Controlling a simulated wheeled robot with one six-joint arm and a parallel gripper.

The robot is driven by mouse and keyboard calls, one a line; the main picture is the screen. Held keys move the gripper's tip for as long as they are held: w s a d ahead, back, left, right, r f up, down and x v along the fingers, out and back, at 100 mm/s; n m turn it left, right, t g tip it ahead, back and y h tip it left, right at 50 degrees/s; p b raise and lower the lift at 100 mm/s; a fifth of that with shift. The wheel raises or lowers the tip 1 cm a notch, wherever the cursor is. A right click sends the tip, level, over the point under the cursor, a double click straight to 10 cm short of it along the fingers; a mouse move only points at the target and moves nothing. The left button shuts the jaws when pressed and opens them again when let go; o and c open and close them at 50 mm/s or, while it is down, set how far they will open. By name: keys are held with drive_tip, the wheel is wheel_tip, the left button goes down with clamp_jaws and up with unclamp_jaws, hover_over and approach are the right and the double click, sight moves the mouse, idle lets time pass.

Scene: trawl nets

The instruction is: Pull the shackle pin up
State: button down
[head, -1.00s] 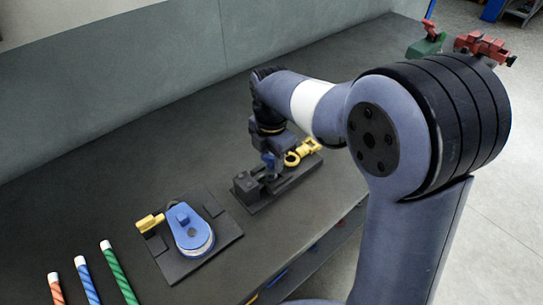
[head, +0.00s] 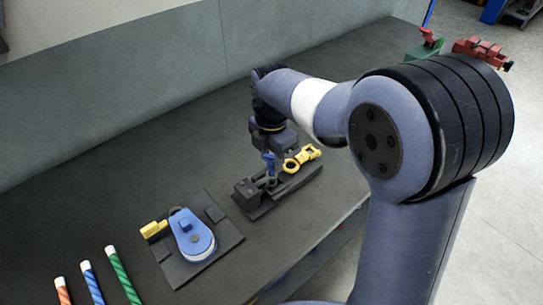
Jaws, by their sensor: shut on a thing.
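The shackle pin (head: 268,164) looks like a small blue upright piece above the dark fixture (head: 252,209). A small grey ring shape shows just below it. My gripper (head: 269,153) points down over the fixture and is shut on the top of the blue pin. The fingertips are small and partly hidden by the wrist. I cannot tell whether the pin's lower end is clear of the fixture.
A yellow ring-ended fitting (head: 302,158) lies on the fixture's right end. A blue pulley block (head: 191,234) with a yellow piece (head: 154,229) sits on a dark plate at front left. Several striped rods lie at lower left. Green (head: 425,46) and red (head: 480,50) clamps sit far right.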

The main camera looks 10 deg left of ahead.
sight(272, 170)
drive_tip(key=shift+w+r, duration=0.1)
drive_tip(key=shift+r, duration=0.2)
drive_tip(key=c, duration=1.2)
unclamp_jaws()
drive_tip(key=shift+c, duration=0.2)
wheel_tip(272, 170, up, 11)
drive_tip(key=shift+f, duration=0.1)
wheel_tip(272, 170, down, 14)
drive_tip(key=shift+b, duration=1.2)
